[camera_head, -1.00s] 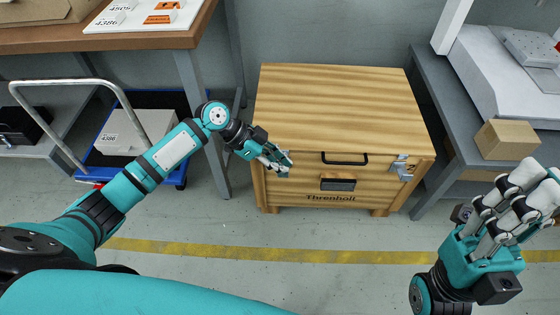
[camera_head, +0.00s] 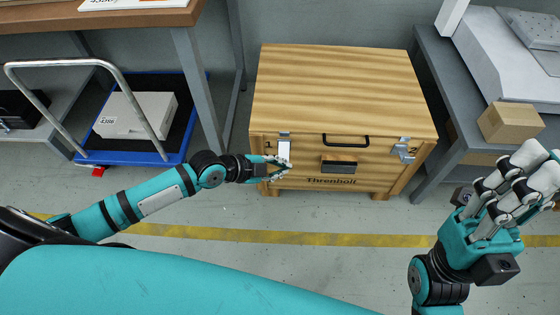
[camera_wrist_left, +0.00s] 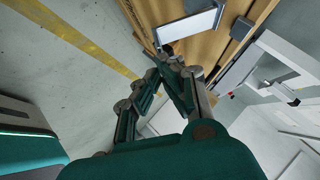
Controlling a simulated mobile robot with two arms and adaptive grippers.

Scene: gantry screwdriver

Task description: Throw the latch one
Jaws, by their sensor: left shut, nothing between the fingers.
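The wooden crate (camera_head: 335,90) has a metal latch on each side of its front. The left latch (camera_head: 284,149) shows as a pale upright plate below a small bracket, and its lower end is partly hidden by my fingers. The plate also shows in the left wrist view (camera_wrist_left: 188,25), just beyond the fingertips. My left gripper (camera_head: 284,167) is shut and empty at the plate's lower end; I cannot tell if it touches. The right latch (camera_head: 403,150) stands clear of both grippers. My right gripper (camera_head: 508,185) is open and empty, right of the crate.
A black handle (camera_head: 346,141) and a dark label plate (camera_head: 338,167) sit on the crate front between the latches. A grey bench with a cardboard box (camera_head: 511,122) stands at right. A blue cart (camera_head: 187,125) stands at left. The floor before the crate is clear.

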